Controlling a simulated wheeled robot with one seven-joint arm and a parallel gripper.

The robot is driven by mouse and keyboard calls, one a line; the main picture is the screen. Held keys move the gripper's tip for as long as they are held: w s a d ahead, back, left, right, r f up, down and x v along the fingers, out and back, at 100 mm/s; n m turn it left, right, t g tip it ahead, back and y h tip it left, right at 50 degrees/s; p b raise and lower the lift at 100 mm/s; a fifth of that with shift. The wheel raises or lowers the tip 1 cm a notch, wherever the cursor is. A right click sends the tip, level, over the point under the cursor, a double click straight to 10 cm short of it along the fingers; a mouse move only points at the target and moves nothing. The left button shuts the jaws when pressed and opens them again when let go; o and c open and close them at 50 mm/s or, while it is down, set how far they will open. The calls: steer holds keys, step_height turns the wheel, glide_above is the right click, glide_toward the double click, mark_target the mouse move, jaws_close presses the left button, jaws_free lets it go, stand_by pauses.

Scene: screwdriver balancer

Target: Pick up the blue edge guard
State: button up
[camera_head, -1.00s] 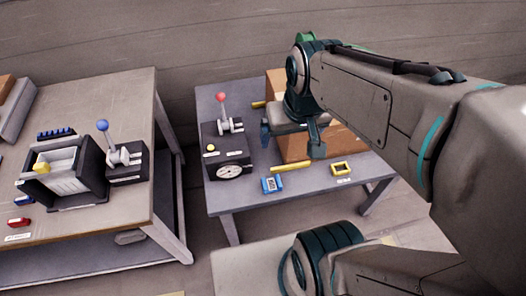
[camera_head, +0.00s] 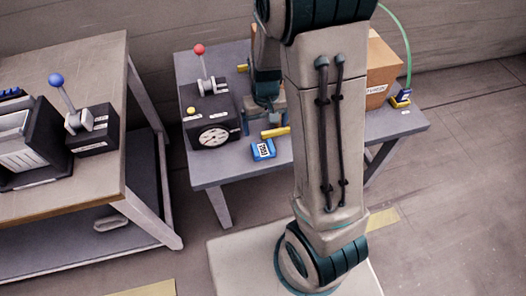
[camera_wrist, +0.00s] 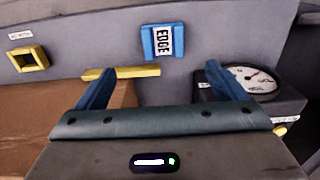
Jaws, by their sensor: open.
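The blue edge guard (camera_head: 263,150) lies on the grey table near its front edge. It is a small blue block with a white label, and the wrist view shows the word EDGE on it (camera_wrist: 163,41). My gripper (camera_head: 265,116) is over the table, behind the edge guard and apart from it. In the wrist view my gripper (camera_wrist: 158,70) has its two blue fingers spread wide with nothing held between them. The edge guard shows beyond the fingertips, between their lines.
A yellow bar (camera_wrist: 121,72) lies close to the left finger in the wrist view. A yellow square frame (camera_wrist: 28,58) is farther left. A black gauge box (camera_head: 213,130) with a red-knobbed lever stands left of the edge guard. A cardboard box (camera_head: 382,75) is at the right.

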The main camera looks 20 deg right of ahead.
steer(key=b, duration=0.1)
glide_above(263, 150)
steer(key=f, duration=0.7)
steer(key=shift+s+d, duration=0.2)
steer(key=shift+d, duration=0.05)
steer(key=shift+w+a+f+b, duration=0.15)
steer(key=shift+f+b, duration=0.15)
steer(key=shift+f, duration=1.05)
steer(key=shift+w+a+f+b, duration=0.1)
steer(key=shift+f+b, duration=0.2)
steer(key=shift+f, duration=1)
steer(key=c, duration=1.2)
